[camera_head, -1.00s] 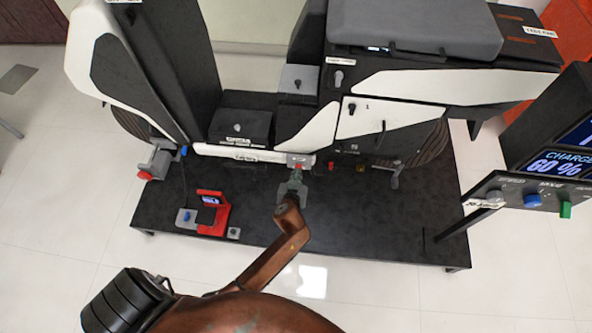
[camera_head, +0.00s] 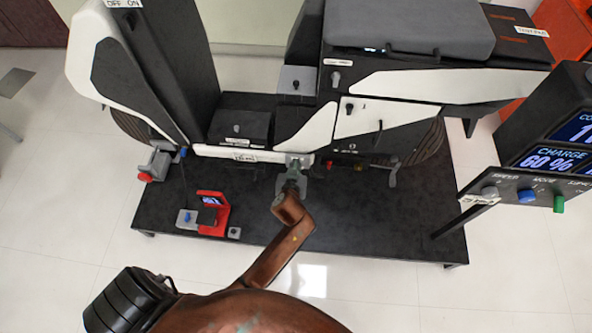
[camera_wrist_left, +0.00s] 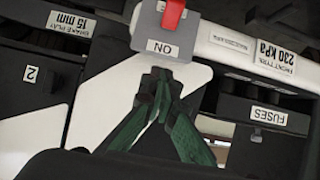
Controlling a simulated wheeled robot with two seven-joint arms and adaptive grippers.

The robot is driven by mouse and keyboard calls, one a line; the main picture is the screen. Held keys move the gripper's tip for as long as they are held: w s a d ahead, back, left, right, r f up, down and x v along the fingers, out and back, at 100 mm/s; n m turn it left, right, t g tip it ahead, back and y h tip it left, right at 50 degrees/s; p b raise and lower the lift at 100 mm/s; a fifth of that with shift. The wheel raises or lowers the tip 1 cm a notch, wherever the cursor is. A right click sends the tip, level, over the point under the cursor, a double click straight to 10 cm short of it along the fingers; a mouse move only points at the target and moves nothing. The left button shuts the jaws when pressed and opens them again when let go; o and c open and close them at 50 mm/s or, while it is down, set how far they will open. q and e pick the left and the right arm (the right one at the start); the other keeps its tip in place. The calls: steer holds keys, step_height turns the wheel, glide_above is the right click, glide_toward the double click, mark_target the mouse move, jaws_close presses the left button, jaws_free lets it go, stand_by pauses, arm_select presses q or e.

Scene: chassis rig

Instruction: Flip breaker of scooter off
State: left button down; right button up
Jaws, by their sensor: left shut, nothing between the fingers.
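The scooter (camera_head: 217,151) stands on a black platform, its white and black body spanning the head view. The breaker is a grey box (camera_wrist_left: 147,22) with a red lever (camera_wrist_left: 172,14) at the top of the left wrist view. An ON label (camera_wrist_left: 163,49) is on the box below the lever. My left gripper (camera_wrist_left: 157,80) is shut and empty, its fingertips just below the label; I cannot tell whether they touch the box. In the head view my left gripper (camera_head: 293,172) is at the scooter's lower edge and covers much of the breaker. My right gripper is not in view.
A red stand (camera_head: 221,214) with a small screen is on the platform (camera_head: 350,225) left of my gripper. A charge display (camera_head: 552,155) reading 60 % stands at the right, with knobs below.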

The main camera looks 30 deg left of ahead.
arm_select(q)
steer(key=shift+r, duration=2.3)
